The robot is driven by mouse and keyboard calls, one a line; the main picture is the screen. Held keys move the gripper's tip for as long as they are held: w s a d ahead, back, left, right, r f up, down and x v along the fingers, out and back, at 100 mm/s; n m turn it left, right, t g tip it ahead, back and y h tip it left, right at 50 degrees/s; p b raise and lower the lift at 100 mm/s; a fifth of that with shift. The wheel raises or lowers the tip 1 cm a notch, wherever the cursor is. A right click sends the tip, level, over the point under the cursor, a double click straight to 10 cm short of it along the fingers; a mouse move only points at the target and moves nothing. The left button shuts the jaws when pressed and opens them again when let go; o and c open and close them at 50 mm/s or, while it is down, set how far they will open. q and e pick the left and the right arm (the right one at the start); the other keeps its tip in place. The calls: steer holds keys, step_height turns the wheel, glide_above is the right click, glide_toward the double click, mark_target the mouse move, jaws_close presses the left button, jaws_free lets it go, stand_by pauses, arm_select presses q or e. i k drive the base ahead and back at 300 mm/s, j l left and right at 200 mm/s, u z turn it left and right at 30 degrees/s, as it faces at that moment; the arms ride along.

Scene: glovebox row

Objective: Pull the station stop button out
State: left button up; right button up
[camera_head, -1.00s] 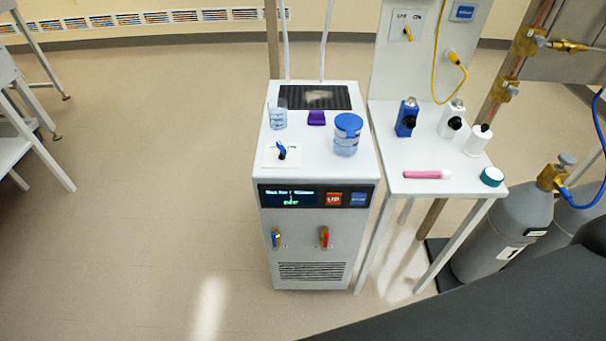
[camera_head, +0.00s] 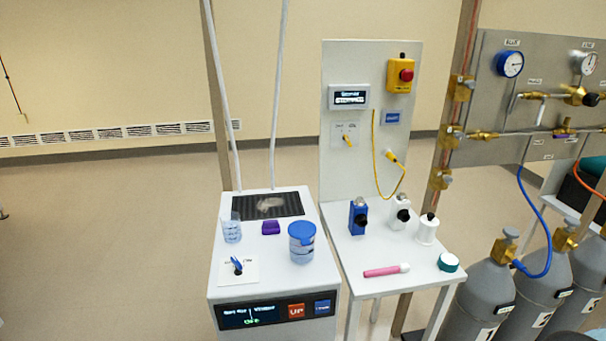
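The station stop button (camera_head: 406,75) is a red round button on a yellow box (camera_head: 400,86). The box is fixed at the upper right of the white upright panel (camera_head: 338,180). From this distance I cannot tell whether the button is pressed in or out. A small display (camera_head: 349,97) with lit text sits to its left on the panel. Neither of my grippers is in view.
A white chiller unit (camera_head: 240,277) stands left. Gas cylinders (camera_head: 478,285) stand right. Floor is open at left.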

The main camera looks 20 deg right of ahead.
mark_target(407, 74)
steer(key=z, duration=1.35)
steer(key=i+l, duration=0.2)
steer(key=l, duration=0.2)
steer(key=i+l, duration=0.2)
steer(key=l, duration=0.15)
steer(key=i+l+u, duration=0.1)
steer(key=l, duration=0.3)
steer(key=i+l, duration=0.45)
steer(key=l, duration=0.3)
steer(key=i+l+u, duration=0.1)
steer(key=l, duration=0.3)
steer(key=i+l, duration=0.25)
steer(key=l, duration=0.2)
steer(key=i+l, duration=0.2)
steer(key=l, duration=0.2)
steer(key=i+j, duration=0.15)
steer(key=i+u, duration=0.05)
